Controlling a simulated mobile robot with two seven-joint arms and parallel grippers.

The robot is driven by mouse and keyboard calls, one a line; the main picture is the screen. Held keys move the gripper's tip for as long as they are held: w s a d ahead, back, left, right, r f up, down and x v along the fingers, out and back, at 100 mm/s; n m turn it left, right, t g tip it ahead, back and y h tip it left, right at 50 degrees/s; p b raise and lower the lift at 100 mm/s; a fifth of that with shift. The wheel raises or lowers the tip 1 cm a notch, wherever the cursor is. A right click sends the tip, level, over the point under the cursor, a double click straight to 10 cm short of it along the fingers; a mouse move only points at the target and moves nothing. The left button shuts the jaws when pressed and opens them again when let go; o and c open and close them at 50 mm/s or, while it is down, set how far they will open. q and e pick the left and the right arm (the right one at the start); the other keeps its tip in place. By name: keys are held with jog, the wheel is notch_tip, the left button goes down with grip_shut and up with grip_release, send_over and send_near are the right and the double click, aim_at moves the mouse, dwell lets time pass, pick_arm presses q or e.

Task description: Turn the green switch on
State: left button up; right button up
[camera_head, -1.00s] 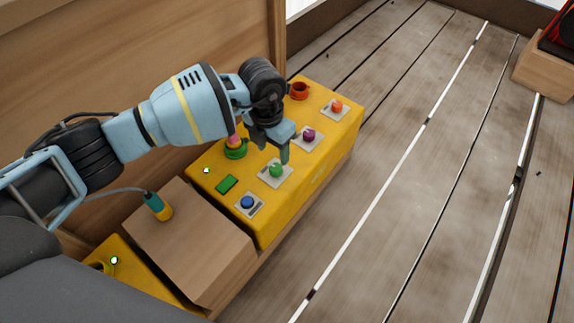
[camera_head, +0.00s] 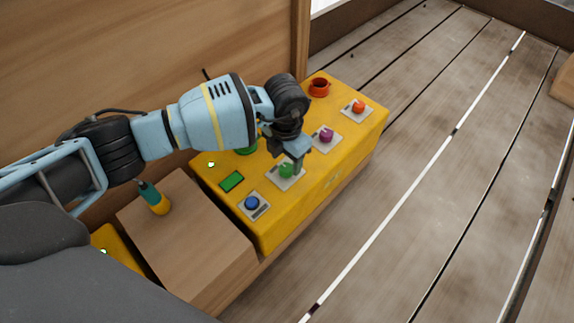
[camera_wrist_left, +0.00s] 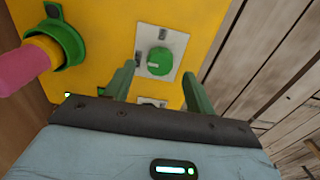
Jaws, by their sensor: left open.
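The green switch (camera_head: 286,171) is a round knob on a pale square plate on top of the yellow box (camera_head: 262,230). In the left wrist view the green knob (camera_wrist_left: 159,60) shows a pale line mark on its face. My left gripper (camera_head: 296,164) is over the green switch, pointing down. In the left wrist view its two green fingers (camera_wrist_left: 159,74) are spread apart, with the knob showing between and just beyond their tips. Nothing is held. I cannot tell whether a finger touches the knob. My right gripper is not in view.
A blue knob (camera_head: 252,203), a purple knob (camera_head: 326,134) and an orange knob (camera_head: 359,106) sit on neighbouring plates. A green ring holder (camera_wrist_left: 68,42) with a pink cylinder (camera_wrist_left: 22,68) stands beside the green switch. A wooden block (camera_head: 190,240) stands nearby. The plank floor (camera_head: 450,180) is open.

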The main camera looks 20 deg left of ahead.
aim_at(286, 167)
pick_arm(q)
notch_tip(286, 167, down, 3)
jog(key=shift+r+b, duration=0.15)
jog(key=shift+b, duration=0.3)
jog(key=shift+f, duration=0.25)
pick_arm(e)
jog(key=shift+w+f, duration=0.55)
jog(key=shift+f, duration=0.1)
pick_arm(q)
jog(key=c, duration=1)
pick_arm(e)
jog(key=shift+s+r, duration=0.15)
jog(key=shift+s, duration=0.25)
